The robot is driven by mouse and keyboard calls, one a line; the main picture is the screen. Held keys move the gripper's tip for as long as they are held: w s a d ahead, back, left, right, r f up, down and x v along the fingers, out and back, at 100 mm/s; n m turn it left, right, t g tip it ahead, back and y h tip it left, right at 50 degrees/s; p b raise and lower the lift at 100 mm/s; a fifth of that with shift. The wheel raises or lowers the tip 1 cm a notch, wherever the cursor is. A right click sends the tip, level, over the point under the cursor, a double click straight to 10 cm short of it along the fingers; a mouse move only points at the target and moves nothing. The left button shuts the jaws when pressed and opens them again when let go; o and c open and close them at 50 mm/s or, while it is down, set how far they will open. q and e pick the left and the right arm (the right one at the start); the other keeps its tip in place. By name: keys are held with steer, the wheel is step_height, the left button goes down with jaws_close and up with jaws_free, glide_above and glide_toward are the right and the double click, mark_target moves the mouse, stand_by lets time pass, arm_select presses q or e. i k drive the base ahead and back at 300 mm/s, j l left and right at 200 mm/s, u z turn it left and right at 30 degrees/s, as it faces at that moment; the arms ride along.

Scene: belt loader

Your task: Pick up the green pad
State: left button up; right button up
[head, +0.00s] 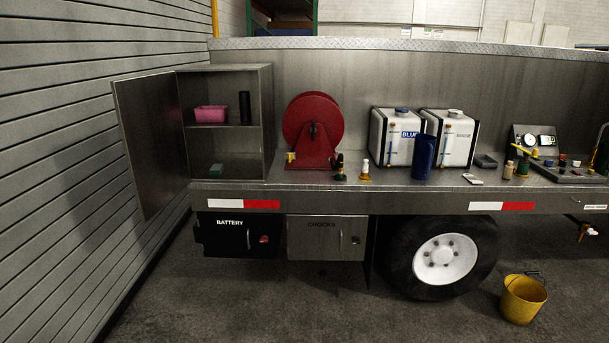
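A small green pad (216,171) lies on the bottom of the open metal cabinet (267,120) at the left end of the truck bed. It sits below the middle shelf, toward the left side of the compartment. The cabinet door (147,145) stands swung open to the left. Neither of my grippers shows in the head view.
A pink bin (210,114) and a dark cylinder (245,108) stand on the shelf above the pad. A red hose reel (313,130) stands right of the cabinet. Battery box (235,235) and wheel (440,258) are below; a yellow bucket (522,300) is on the floor.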

mark_target(216, 169)
steer(key=i, duration=1.95)
